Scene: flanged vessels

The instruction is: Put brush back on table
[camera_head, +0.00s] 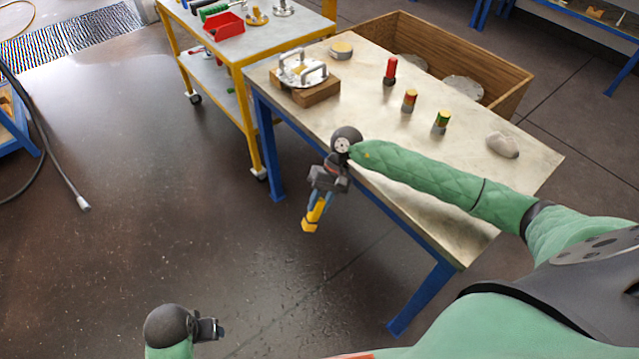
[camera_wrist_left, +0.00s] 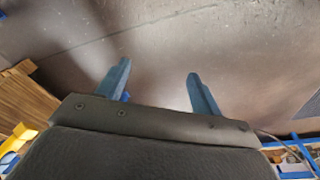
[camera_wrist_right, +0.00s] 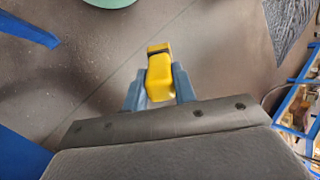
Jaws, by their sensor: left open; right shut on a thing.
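My right gripper (camera_head: 317,195) is shut on a yellow brush (camera_head: 311,220) and holds it in the air, out past the near left edge of the table. In the right wrist view the brush (camera_wrist_right: 159,75) sits between the two blue fingers of the gripper (camera_wrist_right: 158,92), with a dark band near its far end. Its bristles cannot be made out. The table (camera_head: 455,180) has a pale top and blue legs. My left gripper (camera_wrist_left: 158,82) is open and empty over the floor.
On the table stand a metal flanged part on a wooden block (camera_head: 318,93), a round tin (camera_head: 341,50), a red cylinder (camera_head: 390,69), two banded cylinders (camera_head: 409,101) and a grey stone (camera_head: 503,145). A wooden crate (camera_head: 520,95) adjoins the back. A yellow-framed cart (camera_head: 245,45) stands behind left.

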